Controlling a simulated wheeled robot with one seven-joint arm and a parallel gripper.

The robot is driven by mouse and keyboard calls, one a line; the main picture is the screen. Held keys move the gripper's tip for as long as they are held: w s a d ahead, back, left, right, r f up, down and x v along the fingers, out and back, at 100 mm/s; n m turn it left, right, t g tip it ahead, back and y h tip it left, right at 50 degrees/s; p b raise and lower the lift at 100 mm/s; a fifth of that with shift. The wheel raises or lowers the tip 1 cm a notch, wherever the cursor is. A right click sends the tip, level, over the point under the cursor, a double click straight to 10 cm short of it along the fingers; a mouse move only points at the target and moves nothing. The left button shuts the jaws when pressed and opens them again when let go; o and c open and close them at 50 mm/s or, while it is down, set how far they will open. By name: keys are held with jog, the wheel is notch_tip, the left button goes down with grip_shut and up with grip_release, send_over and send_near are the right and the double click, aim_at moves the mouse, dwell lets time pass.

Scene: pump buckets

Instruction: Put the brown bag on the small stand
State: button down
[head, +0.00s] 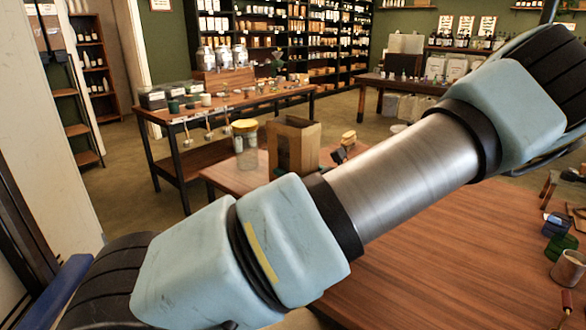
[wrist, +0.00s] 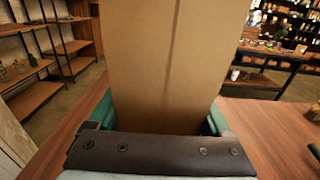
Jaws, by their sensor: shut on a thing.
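In the wrist view, a tall brown bag (wrist: 168,65) with a vertical crease fills the middle, between the green fingers of my gripper (wrist: 160,122). The gripper is shut on it. The bag hides what lies straight ahead, and its top is out of frame. I cannot make out the small stand for certain.
A yellow-lidded jar (head: 245,147) stands on a low wooden table (head: 222,177). A long display table (head: 225,105) stands behind.

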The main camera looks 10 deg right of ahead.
jog(key=shift+f, duration=0.1)
grip_release()
jog(key=b+v, duration=0.3)
jog(key=v, duration=0.9)
jog(key=shift+d, duration=0.1)
